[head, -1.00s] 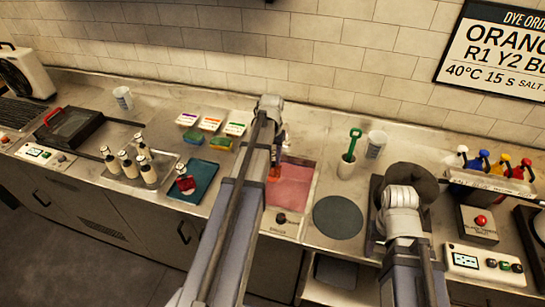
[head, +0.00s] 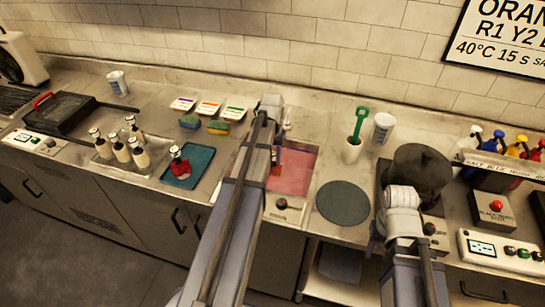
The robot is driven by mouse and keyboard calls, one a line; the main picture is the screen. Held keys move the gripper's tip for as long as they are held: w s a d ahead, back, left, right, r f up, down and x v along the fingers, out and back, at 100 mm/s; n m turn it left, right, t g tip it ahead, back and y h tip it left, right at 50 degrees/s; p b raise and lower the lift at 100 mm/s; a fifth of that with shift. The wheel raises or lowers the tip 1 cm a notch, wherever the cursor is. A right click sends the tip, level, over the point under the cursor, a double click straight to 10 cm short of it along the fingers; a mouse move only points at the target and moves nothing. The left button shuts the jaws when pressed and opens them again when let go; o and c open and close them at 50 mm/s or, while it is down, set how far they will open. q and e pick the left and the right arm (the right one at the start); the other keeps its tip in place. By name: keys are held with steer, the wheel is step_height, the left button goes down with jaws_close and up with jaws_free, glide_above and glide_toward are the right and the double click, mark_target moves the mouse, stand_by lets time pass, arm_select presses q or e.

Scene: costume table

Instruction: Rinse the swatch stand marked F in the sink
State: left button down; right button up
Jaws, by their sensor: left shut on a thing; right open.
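The sink (head: 300,160) is in the middle of the counter, with pink-red liquid or colour across its basin. My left gripper (head: 279,141) is over the sink, mostly hidden behind its own arm. It is shut on a small orange-red thing (head: 276,168), low at the basin's left side. This may be the swatch stand; no letter F can be read, and I cannot tell whether it touches the liquid. My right gripper (head: 377,236) is open near the counter's front edge, largely hidden by its arm.
A teal tray (head: 203,165) with a red bottle (head: 179,162) lies left of the sink.

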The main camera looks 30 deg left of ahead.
mark_target(277, 177)
arm_select(q)
steer(key=shift+f+b, duration=2.3)
steer(key=shift+f, duration=0.35)
steer(key=shift+a, duration=0.15)
steer(key=shift+s+a, duration=0.3)
steer(key=shift+a, duration=0.65)
steer(key=shift+d, duration=0.1)
steer(key=shift+w+d, duration=0.3)
steer(key=shift+d, duration=0.8)
steer(key=shift+w+d, duration=0.25)
steer(key=shift+d, duration=0.8)
steer(key=shift+a, duration=0.2)
